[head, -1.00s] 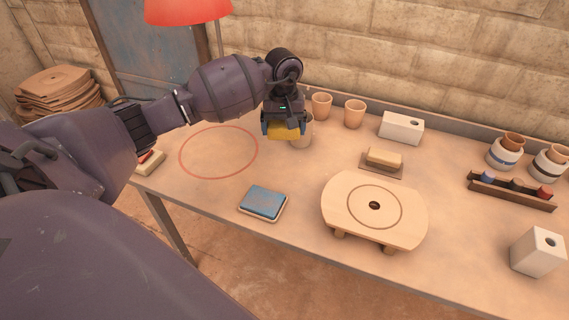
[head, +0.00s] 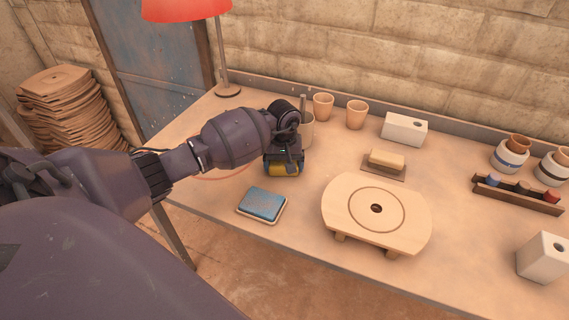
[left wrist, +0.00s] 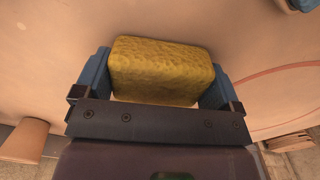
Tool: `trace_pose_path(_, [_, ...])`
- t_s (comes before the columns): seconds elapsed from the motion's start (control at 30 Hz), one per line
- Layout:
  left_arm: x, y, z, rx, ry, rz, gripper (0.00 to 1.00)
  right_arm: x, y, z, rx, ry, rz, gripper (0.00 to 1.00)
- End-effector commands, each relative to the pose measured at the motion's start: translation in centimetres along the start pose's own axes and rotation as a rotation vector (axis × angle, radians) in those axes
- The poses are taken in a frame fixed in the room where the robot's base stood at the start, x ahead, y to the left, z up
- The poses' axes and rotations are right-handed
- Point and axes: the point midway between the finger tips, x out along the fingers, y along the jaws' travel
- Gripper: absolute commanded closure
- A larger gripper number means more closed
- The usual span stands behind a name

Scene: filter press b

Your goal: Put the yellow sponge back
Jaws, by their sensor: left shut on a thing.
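The yellow sponge (head: 284,171) is held in my left gripper (head: 284,164), low over the table just behind the blue pad. In the left wrist view the sponge (left wrist: 160,70) sits between the two blue fingers of the gripper (left wrist: 157,82), which press on its two ends. I cannot tell if it touches the table. The gripper hides much of the sponge in the head view. My right gripper is not in view.
A blue pad in a small tray (head: 262,204) lies in front. A round wooden board (head: 340,205) stands to the right. A cup (head: 307,132) is close behind the gripper, with two more cups (head: 323,107) (head: 357,114) beyond. A tan block (head: 387,158) rests on a brown slab.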

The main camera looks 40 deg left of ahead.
Motion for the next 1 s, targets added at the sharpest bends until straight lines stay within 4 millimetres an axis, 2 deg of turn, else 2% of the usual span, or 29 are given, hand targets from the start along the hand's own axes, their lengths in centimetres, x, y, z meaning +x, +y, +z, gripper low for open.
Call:
trace_pose_path(0.17, [-0.2, 0.0, -0.1, 0.0, 0.003, 0.002, 0.33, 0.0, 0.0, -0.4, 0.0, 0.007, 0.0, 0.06])
trace_pose_path(0.37, [0.3, 0.0, -0.1, 0.001, 0.002, 0.0, 0.33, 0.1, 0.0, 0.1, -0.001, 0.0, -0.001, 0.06])
trace_pose_path(0.4, [0.2, 0.0, -0.1, 0.001, 0.002, 0.001, 0.07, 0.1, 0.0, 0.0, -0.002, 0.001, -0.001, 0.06])
trace_pose_path(0.47, [0.2, 0.0, -0.1, 0.001, 0.003, 0.002, 0.0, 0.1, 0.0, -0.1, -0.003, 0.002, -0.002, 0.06])
trace_pose_path(0.77, [-0.2, 0.1, -0.1, 0.0, 0.003, 0.003, 0.0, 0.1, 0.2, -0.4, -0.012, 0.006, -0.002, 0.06])
trace_pose_path(0.87, [-1.3, 0.0, -0.2, 0.001, 0.007, 0.003, 0.0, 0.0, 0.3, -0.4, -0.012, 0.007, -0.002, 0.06])
trace_pose_path(1.0, [-3.7, 0.0, -0.2, 0.002, 0.01, 0.003, 0.0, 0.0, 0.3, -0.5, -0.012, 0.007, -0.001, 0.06])
